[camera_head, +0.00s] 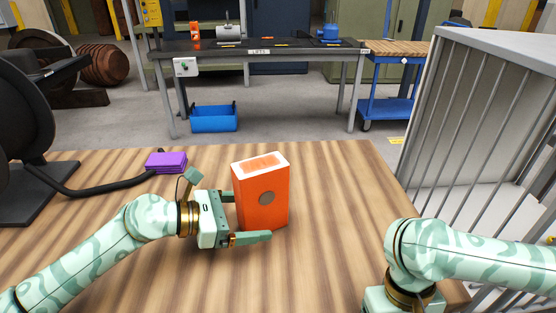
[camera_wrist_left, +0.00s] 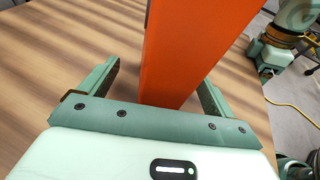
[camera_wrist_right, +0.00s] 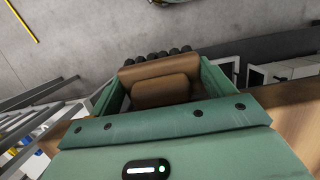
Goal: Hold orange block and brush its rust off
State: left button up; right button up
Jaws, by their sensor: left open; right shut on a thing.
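In the left wrist view the block (camera_wrist_left: 185,55) rises between the fingers. My left gripper (camera_head: 240,217) is open around its lower left part, with a visible gap beside each finger. My right gripper (camera_wrist_right: 160,88) is shut on a brown brush (camera_wrist_right: 160,75) with dark bristle tufts, seen in the right wrist view. In the head view my right arm is at the lower right, and the fingers and brush do not show.
A purple block (camera_head: 166,162) lies on the wooden table (camera_head: 330,170) beside a black curved bar. A grey barred cage (camera_head: 480,130) stands along the right side. A dark workbench (camera_head: 270,47) and a blue bin (camera_head: 214,118) are behind. The table right of the orange block is clear.

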pick_arm(q)
jog(key=shift+x, duration=0.95)
jog(key=c, duration=1.4)
